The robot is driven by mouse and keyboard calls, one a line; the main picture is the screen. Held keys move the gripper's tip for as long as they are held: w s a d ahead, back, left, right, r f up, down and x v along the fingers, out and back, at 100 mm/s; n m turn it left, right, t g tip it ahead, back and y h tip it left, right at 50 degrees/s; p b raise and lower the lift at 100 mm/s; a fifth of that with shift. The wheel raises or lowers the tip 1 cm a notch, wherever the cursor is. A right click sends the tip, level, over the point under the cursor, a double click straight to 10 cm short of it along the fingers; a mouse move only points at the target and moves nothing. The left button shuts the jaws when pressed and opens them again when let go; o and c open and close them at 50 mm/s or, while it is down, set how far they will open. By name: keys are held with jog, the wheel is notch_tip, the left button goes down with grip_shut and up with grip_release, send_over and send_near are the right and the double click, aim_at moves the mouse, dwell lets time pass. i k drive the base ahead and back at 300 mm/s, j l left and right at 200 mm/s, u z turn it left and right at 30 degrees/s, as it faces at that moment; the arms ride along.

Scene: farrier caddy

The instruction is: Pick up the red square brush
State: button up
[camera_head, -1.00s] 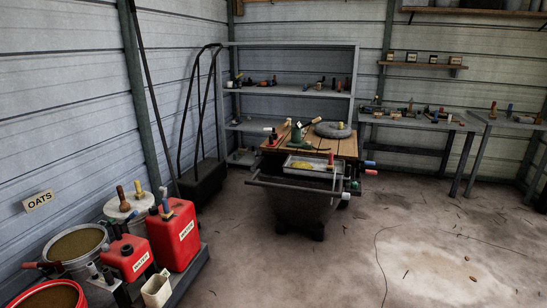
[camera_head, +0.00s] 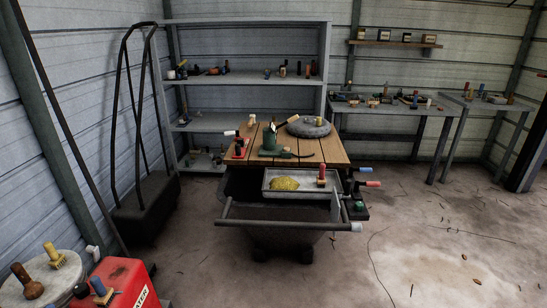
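A small upright brush with a red handle and a pale block-like base (camera_head: 321,176) stands at the right end of a grey metal tray (camera_head: 292,194) on the dark cart. It may be the red square brush, but it is too small to be sure. Another small red item (camera_head: 239,150) sits at the left edge of the wooden tabletop and its shape is unclear. A red-handled tool (camera_head: 372,183) sticks out at the cart's right side. My gripper is not in view.
The wooden tabletop (camera_head: 327,151) holds a green tool (camera_head: 270,141) and a grey ring (camera_head: 308,127). The cart's handle bar (camera_head: 285,225) faces me. A red container (camera_head: 122,284) and white lidded bucket (camera_head: 40,279) stand lower left. Floor at the right is largely clear.

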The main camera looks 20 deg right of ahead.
aim_at(321, 182)
jog(key=i, duration=2)
jog(key=i+j+z, duration=0.1)
jog(key=i+z, duration=0.25)
jog(key=i, duration=0.2)
jog(key=i+j+z, duration=0.3)
jog(key=i, duration=0.2)
jog(key=i+j+z, duration=0.35)
jog(key=i, duration=0.2)
jog(key=j, duration=0.35)
jog(key=i+z, duration=0.05)
